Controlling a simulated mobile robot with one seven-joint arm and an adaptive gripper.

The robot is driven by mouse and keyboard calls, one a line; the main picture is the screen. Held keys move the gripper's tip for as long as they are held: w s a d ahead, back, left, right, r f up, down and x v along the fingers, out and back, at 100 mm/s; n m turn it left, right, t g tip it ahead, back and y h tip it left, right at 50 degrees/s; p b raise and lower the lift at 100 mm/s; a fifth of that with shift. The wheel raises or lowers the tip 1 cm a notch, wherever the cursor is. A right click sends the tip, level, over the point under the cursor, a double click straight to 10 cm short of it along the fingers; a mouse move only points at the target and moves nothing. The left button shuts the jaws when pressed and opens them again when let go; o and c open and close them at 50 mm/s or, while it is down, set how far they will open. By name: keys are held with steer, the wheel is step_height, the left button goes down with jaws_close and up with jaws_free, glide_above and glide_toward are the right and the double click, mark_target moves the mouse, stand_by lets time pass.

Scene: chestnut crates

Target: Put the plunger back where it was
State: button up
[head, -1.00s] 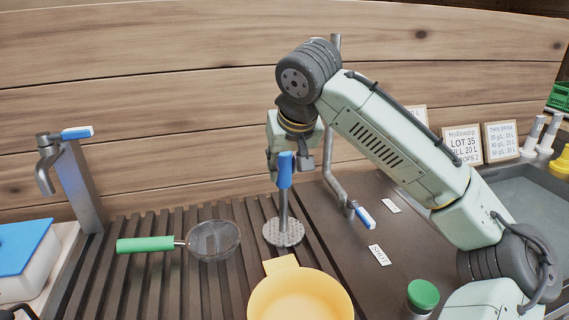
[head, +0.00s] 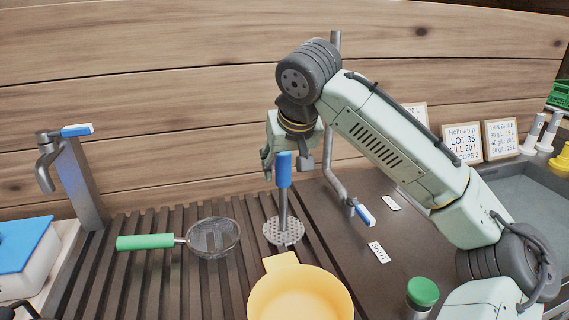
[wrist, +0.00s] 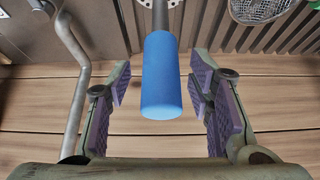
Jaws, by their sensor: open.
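The plunger has a blue handle (head: 284,170), a thin metal shaft and a round perforated metal disc (head: 284,232). It stands upright on the slatted drainboard with the disc down. My gripper (head: 283,158) is behind the handle in the head view. In the wrist view my gripper (wrist: 162,92) is open, with a purple-padded finger on each side of the blue handle (wrist: 161,80). Gaps show between the handle and both pads, so neither finger touches it there.
A green-handled strainer (head: 213,238) lies left of the plunger on the drainboard (head: 130,280). A yellow pan (head: 300,300) stands in front. A metal pipe with a blue lever (head: 364,215) is close on the right. A green-capped jar (head: 422,292) stands front right.

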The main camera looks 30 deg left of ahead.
steer(key=v, duration=1.2)
steer(key=shift+r+b, duration=0.25)
steer(key=shift+b, duration=0.1)
steer(key=shift+a, duration=0.1)
